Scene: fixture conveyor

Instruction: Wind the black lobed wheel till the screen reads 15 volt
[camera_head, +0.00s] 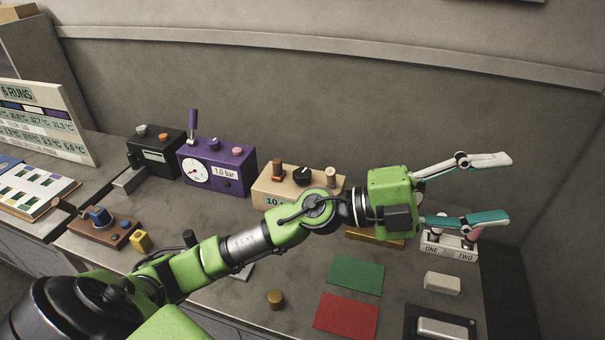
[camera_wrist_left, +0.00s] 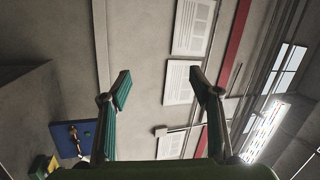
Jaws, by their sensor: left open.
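The black lobed wheel (camera_head: 302,175) sits on top of a tan box (camera_head: 262,187) at the middle of the bench, between a brown knob and a pale knob. A screen (camera_head: 273,201) on the box's front shows "10"; the rest of it is hidden behind my left arm. My left gripper (camera_head: 507,188) is open and empty, to the right of the box and well apart from the wheel, its fingers pointing right. In the left wrist view the open fingers (camera_wrist_left: 160,88) face a wall with papers; the wheel does not show there.
A purple box (camera_head: 232,180) reading 10 bar and a black box (camera_head: 160,150) stand left of the tan box. A ONE/TWO switch box (camera_head: 447,253) lies below my left gripper. Green (camera_head: 356,275) and red (camera_head: 346,315) mats lie in front.

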